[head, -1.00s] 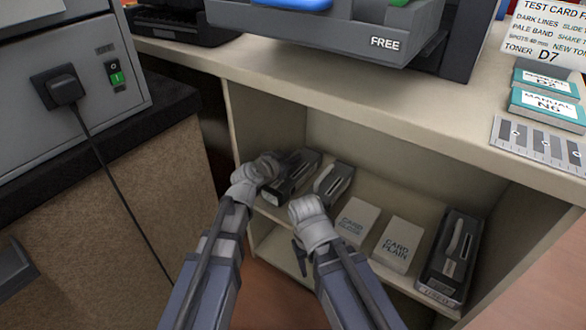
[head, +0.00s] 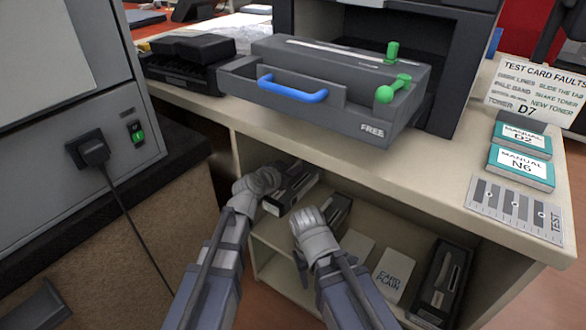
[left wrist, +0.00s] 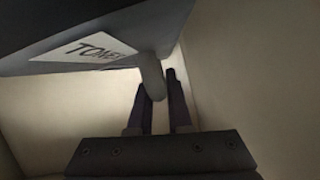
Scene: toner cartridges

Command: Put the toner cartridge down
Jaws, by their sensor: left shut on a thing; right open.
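A dark toner cartridge (head: 294,187) is at the left end of the cabinet shelf. My left gripper (head: 266,181) is at its near left end, shut on it. In the left wrist view the cartridge's grey body (left wrist: 135,28) with a white TONER label fills the top left, and a rounded tab (left wrist: 152,76) from it sits at the fingers (left wrist: 160,85). I cannot tell whether the cartridge rests on the shelf. My right gripper (head: 308,222) is open and seems empty in front of the shelf, its fingers mostly hidden. A second dark cartridge (head: 338,208) lies just beyond it.
Two pale card packs (head: 392,274) and a boxed dark cartridge (head: 441,284) stand farther right on the shelf (head: 265,232). Above is the counter (head: 400,172) with an open printer drawer (head: 345,112) with a blue handle, two manuals (head: 521,167) and a test card (head: 515,208).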

